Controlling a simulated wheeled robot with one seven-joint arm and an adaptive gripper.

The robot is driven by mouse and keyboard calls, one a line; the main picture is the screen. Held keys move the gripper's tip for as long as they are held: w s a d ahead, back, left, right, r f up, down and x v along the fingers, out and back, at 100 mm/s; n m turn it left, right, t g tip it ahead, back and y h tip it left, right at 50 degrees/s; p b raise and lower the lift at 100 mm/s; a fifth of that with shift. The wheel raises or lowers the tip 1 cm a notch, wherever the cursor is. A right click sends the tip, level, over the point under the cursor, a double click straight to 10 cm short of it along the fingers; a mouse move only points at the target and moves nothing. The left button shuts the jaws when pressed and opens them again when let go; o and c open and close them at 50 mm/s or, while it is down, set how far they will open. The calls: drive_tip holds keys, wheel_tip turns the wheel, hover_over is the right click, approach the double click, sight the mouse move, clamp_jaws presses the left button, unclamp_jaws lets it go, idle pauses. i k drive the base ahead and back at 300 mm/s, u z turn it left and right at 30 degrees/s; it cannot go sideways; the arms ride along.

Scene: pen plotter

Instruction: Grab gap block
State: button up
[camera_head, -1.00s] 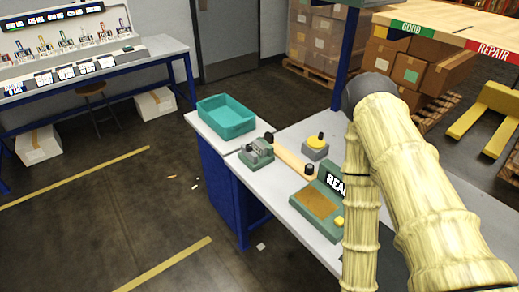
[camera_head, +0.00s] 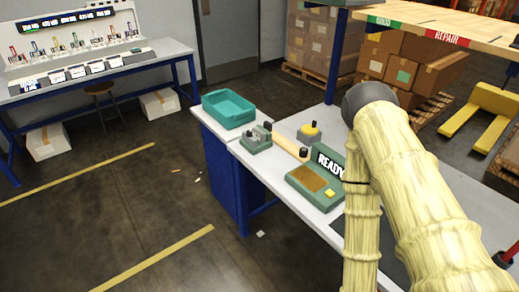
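No piece is clearly marked as the gap block, and I cannot tell which one it is. On the grey workbench (camera_head: 330,222) stand a small green fixture with metal parts (camera_head: 256,139), a grey block with a yellow top (camera_head: 309,132) and a green device with a READY sign (camera_head: 318,184). A tan bar with dark ends (camera_head: 288,146) lies between the fixture and the grey block. My arm, in a pale yellow ribbed cover, crosses the right side and hides part of the bench. My gripper is out of view.
A teal bin (camera_head: 228,109) stands at the bench's far left end. A rack table (camera_head: 85,72) is at the back left, with a stool (camera_head: 99,89) and boxes nearby. Stacked cartons (camera_head: 398,62) and a yellow pallet jack (camera_head: 478,112) are behind. The floor at left is mostly clear.

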sight(258, 134)
drive_tip(key=z, duration=0.05)
drive_tip(key=k, duration=0.6)
drive_tip(key=u, duration=0.8)
drive_tip(key=i, duration=1.8)
drive_tip(key=z, duration=0.75)
